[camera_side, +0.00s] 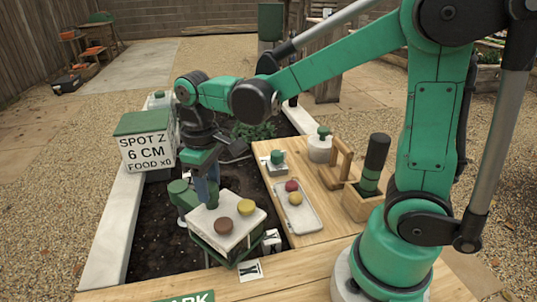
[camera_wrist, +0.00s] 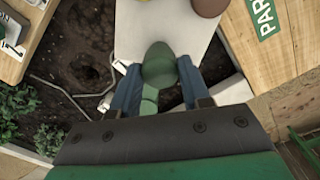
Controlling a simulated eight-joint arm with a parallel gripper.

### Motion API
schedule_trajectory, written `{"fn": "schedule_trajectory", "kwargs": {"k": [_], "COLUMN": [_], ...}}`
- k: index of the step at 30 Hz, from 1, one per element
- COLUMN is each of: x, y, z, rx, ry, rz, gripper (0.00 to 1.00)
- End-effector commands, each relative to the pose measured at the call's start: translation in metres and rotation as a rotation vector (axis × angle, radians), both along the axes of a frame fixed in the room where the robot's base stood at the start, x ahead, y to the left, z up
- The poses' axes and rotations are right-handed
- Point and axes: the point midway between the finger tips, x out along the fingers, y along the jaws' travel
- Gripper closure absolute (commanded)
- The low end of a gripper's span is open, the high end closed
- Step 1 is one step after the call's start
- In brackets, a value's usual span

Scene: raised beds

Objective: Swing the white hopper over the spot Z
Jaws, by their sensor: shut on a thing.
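The white hopper (camera_side: 236,229) is a box with a pale top, dark green lower sides and a green knob. It hangs slightly tilted near the front of the soil bed in the side view. A brown-red round piece and a yellow one sit on its top. My gripper (camera_side: 207,192) is shut on the knob from above; the wrist view shows the blue fingers (camera_wrist: 158,88) on either side of it, over the pale top (camera_wrist: 135,22). A white, green-topped box (camera_side: 147,152) reading "SPOT Z 6 CM FOOD x0" stands at the bed's left edge. I cannot tell the exact spot.
The wooden board (camera_side: 318,222) on the right bears a tray (camera_side: 297,215) with two small round pieces, a white jar (camera_side: 320,149) and a wooden holder (camera_side: 362,202). A dark hollow (camera_wrist: 88,45) shows in the soil. A pale wall (camera_side: 120,231) edges the bed.

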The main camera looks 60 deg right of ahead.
Motion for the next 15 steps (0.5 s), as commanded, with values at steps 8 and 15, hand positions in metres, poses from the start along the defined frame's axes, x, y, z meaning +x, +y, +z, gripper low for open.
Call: {"fn": "schedule_trajectory", "kwargs": {"k": [8,15], "x": [-0.001,-0.001], "y": [-0.016,-0.018], "z": [0.000,0.000], "rx": [-0.001,-0.001], "ry": [0.000,0.000], "rz": [-0.004,-0.002], "gripper": [0.77,0.77]}}
